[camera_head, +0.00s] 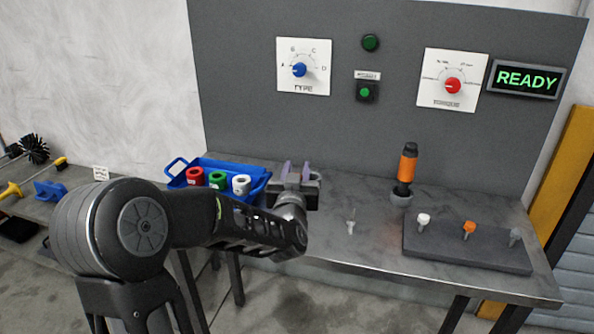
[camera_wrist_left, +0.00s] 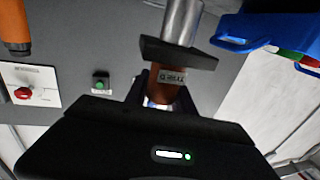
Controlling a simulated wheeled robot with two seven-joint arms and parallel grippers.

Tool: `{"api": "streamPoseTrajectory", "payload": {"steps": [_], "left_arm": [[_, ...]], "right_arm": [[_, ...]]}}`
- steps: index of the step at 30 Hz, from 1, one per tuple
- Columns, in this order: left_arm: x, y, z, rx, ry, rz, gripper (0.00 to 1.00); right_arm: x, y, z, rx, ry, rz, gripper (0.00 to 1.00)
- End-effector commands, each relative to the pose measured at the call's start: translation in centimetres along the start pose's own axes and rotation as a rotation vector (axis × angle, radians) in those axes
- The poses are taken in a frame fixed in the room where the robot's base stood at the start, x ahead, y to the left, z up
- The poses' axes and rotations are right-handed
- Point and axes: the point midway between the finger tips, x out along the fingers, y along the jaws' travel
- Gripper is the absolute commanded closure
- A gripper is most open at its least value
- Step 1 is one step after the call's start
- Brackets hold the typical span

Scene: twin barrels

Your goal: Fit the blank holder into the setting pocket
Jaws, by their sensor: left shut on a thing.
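My left gripper (camera_head: 298,171) is beside the right end of the blue tray, with its fingers toward the grey panel. In the left wrist view, the gripper (camera_wrist_left: 162,98) is shut on a brown holder (camera_wrist_left: 165,90) with a small label that appears upside down. A dark plate (camera_wrist_left: 205,59) and a silver cylinder (camera_wrist_left: 182,20) adjoin the brown holder at the top of that view. I cannot tell whether they touch it. The held holder does not show clearly in the head view. I cannot identify the setting pocket with certainty. My right gripper is not in view.
The blue tray (camera_head: 178,183) carries red (camera_head: 195,176), green (camera_head: 217,180) and white (camera_head: 241,184) holders. An orange-handled driver (camera_head: 407,163) stands right of centre. A dark block (camera_head: 440,255) carries several pegs. A small pin (camera_head: 351,222) stands on the table (camera_head: 370,240). The sign (camera_head: 527,79) reads READY.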

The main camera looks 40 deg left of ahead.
Motion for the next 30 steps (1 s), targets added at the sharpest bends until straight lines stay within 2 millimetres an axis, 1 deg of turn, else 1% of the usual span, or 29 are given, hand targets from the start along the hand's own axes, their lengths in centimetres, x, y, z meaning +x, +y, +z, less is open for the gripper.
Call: {"api": "streamPoseTrajectory", "payload": {"steps": [8, 18, 30], "left_arm": [[0.02, 0.0, -0.13, 0.0, 0.003, 0.0, 1.0], [-0.01, -0.05, -0.07, 0.0, 0.003, -0.001, 1.0], [-0.02, -0.02, -0.14, 0.0, 0.003, -0.001, 1.0]], "right_arm": [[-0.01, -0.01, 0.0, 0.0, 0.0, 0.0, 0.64], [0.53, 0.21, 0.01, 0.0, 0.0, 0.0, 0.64], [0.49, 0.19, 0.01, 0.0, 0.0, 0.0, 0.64]]}}
